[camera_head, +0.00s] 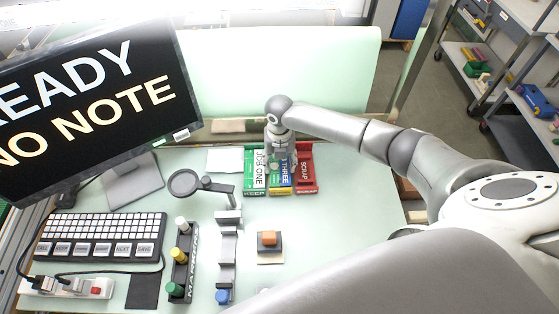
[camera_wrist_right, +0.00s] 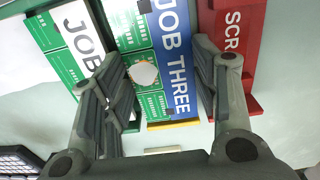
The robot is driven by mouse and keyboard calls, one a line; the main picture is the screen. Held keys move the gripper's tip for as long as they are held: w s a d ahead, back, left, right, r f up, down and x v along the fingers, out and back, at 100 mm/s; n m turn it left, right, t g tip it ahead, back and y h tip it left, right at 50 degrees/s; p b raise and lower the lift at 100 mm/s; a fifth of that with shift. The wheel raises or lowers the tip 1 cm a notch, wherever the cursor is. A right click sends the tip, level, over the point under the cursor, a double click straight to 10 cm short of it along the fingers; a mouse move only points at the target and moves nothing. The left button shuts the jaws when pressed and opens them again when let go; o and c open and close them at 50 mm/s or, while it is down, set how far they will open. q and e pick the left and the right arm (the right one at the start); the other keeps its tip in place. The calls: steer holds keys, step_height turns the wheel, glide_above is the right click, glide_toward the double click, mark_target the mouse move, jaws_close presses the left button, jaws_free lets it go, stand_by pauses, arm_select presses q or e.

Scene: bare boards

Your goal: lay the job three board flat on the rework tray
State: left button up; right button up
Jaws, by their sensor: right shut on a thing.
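The job three board (camera_wrist_right: 173,62), green with a blue strip lettered JOB THREE and a pale round patch, is between the fingers of my right gripper (camera_wrist_right: 160,68) in the wrist view. In the head view my right gripper (camera_head: 281,158) is over the middle tray, shut on this board (camera_head: 285,174). The yellow rework tray (camera_head: 281,192) shows only as a front edge beneath the board, and also in the wrist view (camera_wrist_right: 172,125). The board looks roughly flat and in line with the tray; I cannot tell whether it touches. My left gripper is out of view.
The green KEEP tray (camera_head: 256,193) with the job one board (camera_head: 258,168) adjoins on the left, the red SCRAP tray (camera_head: 306,187) on the right. A magnifier (camera_head: 184,183), keyboard (camera_head: 100,237) and monitor (camera_head: 95,90) stand left. The bench at front right is clear.

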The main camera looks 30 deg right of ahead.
steer(key=shift+f+b, duration=0.3)
steer(key=shift+f, duration=0.1)
steer(key=o, duration=1.1)
step_height(320, 180, up, 12)
steer(key=shift+r, duration=0.1)
step_height(320, 180, up, 12)
steer(key=shift+f, duration=0.1)
stand_by(0.5)
stand_by(0.4)
